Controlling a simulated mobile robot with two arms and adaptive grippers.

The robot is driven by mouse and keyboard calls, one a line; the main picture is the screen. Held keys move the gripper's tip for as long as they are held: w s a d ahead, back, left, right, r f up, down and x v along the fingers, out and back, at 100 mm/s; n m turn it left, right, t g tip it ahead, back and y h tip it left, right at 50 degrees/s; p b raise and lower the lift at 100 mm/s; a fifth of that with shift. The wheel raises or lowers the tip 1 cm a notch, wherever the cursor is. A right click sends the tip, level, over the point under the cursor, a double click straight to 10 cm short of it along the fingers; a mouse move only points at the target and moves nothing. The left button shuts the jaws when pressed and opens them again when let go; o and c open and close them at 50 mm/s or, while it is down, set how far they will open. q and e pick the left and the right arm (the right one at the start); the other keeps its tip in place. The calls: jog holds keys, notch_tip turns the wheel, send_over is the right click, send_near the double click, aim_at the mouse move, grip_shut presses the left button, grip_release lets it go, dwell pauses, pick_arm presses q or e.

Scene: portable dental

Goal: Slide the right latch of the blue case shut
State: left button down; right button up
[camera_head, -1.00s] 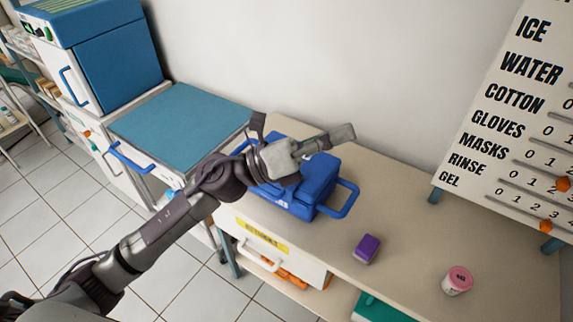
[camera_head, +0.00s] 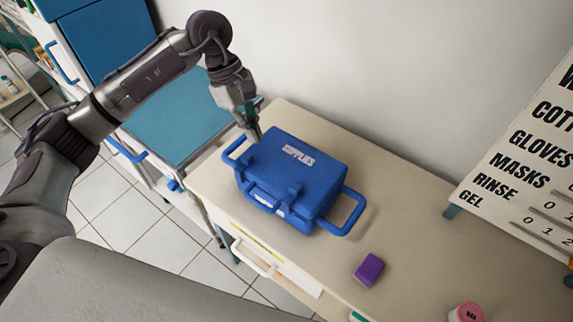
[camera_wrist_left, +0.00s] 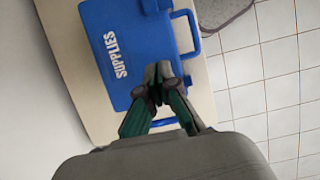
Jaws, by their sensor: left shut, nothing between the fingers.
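The blue case (camera_head: 290,165), with white "SUPPLIES" lettering on its lid, stands with its lid down on the beige counter. A blue carry handle is on its front, and loop handles stick out at its left and right ends. The right latch (camera_head: 295,191) is a small blue piece on the front edge; I cannot tell its exact position. My left gripper (camera_head: 255,136) is shut and empty, pointing down by the case's left back corner. In the left wrist view its fingers (camera_wrist_left: 160,72) overlap the case lid (camera_wrist_left: 125,45). My right gripper is not in view.
A purple block (camera_head: 369,270) and a pink-lidded jar (camera_head: 467,313) sit on the counter (camera_head: 415,225) to the right. A supply board (camera_head: 520,170) stands at the back right. A blue-topped cart (camera_head: 185,120) is at the left.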

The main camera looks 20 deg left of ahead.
aim_at(288, 188)
pick_arm(q)
jog(key=p+x, duration=0.1)
jog(key=x, duration=0.1)
jog(key=p+x, duration=0.1)
jog(key=x, duration=0.1)
jog(key=shift+s+d+f, duration=0.25)
jog(key=shift+s, duration=0.05)
jog(key=p+x, duration=0.1)
jog(key=x, duration=0.4)
jog(key=shift+f+p, duration=0.15)
jog(key=shift+p, duration=0.2)
jog(key=shift+s+d+p, duration=0.2)
jog(key=shift+d+p, duration=0.25)
jog(key=shift+d, duration=0.15)
jog(key=shift+s+d+p, duration=0.2)
jog(key=shift+d+p, duration=0.2)
jog(key=shift+d, duration=0.25)
jog(key=shift+s+d, duration=0.25)
jog(key=shift+d, duration=0.4)
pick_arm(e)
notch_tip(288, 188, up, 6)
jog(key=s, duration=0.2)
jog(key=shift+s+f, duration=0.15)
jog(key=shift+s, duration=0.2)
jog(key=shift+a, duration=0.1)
